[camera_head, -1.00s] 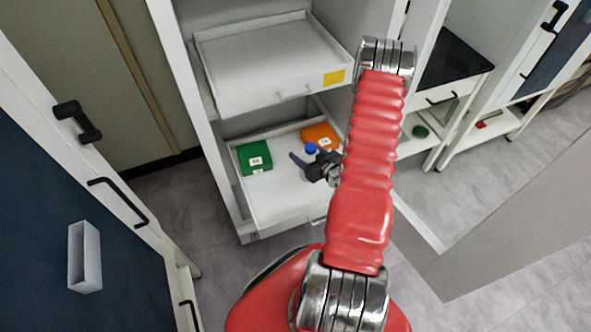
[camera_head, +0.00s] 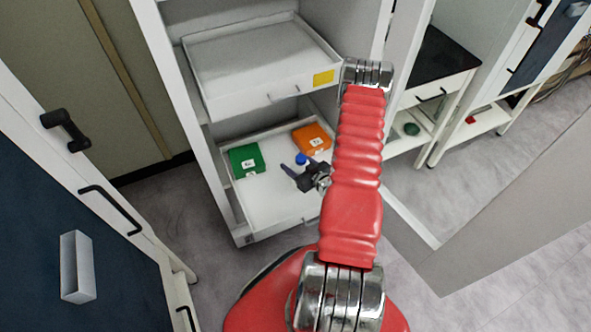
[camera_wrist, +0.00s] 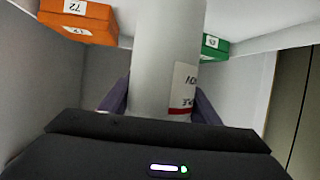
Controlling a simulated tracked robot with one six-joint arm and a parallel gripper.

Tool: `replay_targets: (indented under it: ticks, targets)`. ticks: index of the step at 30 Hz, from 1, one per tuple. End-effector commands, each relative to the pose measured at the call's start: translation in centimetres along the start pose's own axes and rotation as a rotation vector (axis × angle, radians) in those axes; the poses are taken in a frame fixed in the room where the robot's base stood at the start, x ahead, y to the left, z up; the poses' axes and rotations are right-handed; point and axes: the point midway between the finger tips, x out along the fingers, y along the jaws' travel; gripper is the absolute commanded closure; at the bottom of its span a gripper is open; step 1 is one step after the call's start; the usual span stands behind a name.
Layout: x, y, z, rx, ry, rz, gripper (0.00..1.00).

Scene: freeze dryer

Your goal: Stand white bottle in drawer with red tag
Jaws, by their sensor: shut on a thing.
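My gripper (camera_head: 299,172) is shut on the white bottle, over the lower drawer (camera_head: 277,203). The bottle's blue cap (camera_head: 301,159) shows above the dark fingers in the head view; its body is mostly hidden there. In the wrist view the white bottle (camera_wrist: 165,60) runs between the two purple-grey fingers, with a white and red label on its side. The lower drawer is pulled out. I cannot tell whether the bottle's base touches its floor. No red tag shows on the drawer; my arm covers part of its front.
A green box (camera_head: 246,160) and an orange box (camera_head: 312,138) lie at the back of the lower drawer. An upper drawer (camera_head: 235,65) with a yellow tag (camera_head: 324,77) is out above it.

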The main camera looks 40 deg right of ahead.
Motion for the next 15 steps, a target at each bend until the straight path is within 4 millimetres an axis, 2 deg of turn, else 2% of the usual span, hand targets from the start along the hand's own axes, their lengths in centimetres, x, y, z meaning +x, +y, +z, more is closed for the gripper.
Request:
replay_targets:
  ticks: [8,15]
  targets:
    - [0.2,0.0,0.3,-0.001,0.001,-0.001,0.81]
    - [1.2,-0.1,2.7,0.000,0.001,-0.001,0.81]
